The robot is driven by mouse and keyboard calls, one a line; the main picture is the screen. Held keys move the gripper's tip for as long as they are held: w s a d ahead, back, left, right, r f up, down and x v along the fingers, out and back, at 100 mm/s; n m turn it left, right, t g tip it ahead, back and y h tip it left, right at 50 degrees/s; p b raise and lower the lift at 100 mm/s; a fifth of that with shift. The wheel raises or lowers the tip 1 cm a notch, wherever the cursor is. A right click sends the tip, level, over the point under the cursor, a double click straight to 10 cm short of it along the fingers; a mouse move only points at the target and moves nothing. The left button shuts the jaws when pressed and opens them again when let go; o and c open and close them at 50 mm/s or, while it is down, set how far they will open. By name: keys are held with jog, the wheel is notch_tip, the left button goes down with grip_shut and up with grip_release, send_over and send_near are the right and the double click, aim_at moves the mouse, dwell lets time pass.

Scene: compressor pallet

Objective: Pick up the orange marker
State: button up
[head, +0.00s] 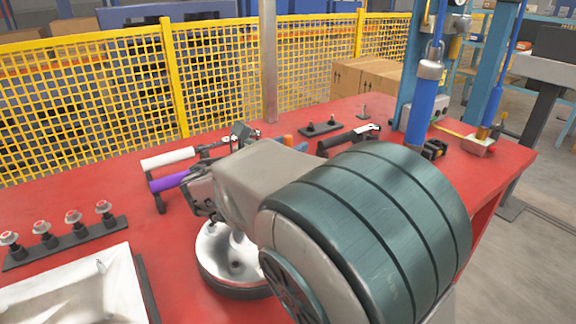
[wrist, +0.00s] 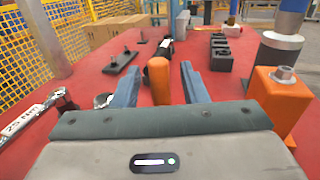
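The orange marker (wrist: 158,84) looks like a rounded orange cylinder, and it appears upright between the two blue fingers of my gripper (wrist: 159,71) in the wrist view. The gripper is open, with a narrow gap of red table on each side of the marker. The marker's lower end is hidden behind the gripper body. In the head view, my arm hides most of the gripper, and a small orange patch that is probably the marker (head: 288,140) shows just above the arm.
An orange block with a bolt (wrist: 276,98) stands close right of the gripper. A white-handled torque wrench (wrist: 30,119) lies left. A black peg plate (wrist: 121,62) and a black slotted block (wrist: 220,53) lie beyond. A blue column (head: 420,112) rises farther right.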

grip_shut()
